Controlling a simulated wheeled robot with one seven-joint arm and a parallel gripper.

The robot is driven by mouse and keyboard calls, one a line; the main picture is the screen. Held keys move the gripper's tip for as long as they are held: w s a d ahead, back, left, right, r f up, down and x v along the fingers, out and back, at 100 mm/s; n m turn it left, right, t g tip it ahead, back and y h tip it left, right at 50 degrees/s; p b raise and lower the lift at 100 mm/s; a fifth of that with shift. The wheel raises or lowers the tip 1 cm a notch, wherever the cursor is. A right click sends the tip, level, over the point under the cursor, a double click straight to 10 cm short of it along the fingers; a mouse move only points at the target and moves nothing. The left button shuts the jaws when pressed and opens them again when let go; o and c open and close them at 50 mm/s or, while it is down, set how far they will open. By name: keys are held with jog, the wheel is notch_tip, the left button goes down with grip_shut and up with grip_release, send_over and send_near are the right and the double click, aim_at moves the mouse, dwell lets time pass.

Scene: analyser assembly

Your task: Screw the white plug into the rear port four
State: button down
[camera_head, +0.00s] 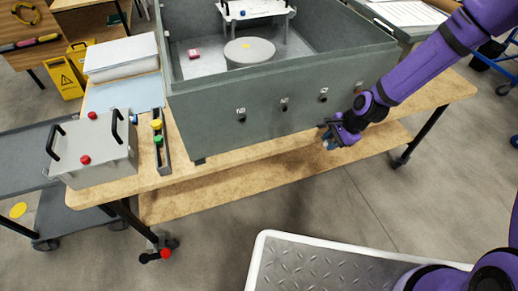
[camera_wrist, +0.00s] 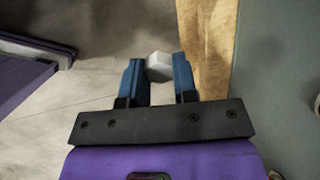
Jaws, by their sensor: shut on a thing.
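The white plug (camera_wrist: 159,66) is between the two blue fingers of my gripper (camera_wrist: 157,74) in the wrist view, and the fingers are shut on it. In the head view my gripper (camera_head: 329,139) is in front of the grey analyser housing (camera_head: 215,120), low and to the right, apart from the wall. The plug is hard to make out there. A row of small dark ports, one of them at the left (camera_head: 241,115), runs along the housing wall. My arm is close to the right end of the row, and the port numbers cannot be read.
The housing stands on a wooden table (camera_head: 190,172) with a lower shelf. A narrow rack (camera_head: 162,155) with yellow and green pieces lies left of it, beside a grey box (camera_head: 95,152) with black handles.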

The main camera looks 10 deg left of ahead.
jog(key=s+a+m+t+y, duration=0.3)
jog(key=a+m+t, duration=0.1)
jog(key=a, duration=0.4)
jog(key=s+a+m+t+y, duration=0.2)
jog(key=a+m+t, duration=0.1)
jog(key=a, duration=0.4)
jog(key=s+a+r+m+t, duration=0.4)
jog(key=s+a+r+t, duration=0.25)
jog(key=s+t, duration=0.2)
jog(key=w+a+n, duration=0.2)
jog(key=w+n, duration=0.1)
jog(key=n, duration=0.8)
jog(key=w+a+n, duration=0.2)
jog(key=w+n, duration=0.1)
jog(key=n, duration=0.8)
jog(key=shift+w+n, duration=0.25)
jog(key=shift+n, duration=0.05)
jog(key=shift+w+a+f+g, duration=0.15)
jog(key=shift+w+a+g, duration=0.1)
jog(key=shift+w+a, duration=0.3)
dwell(1.6)
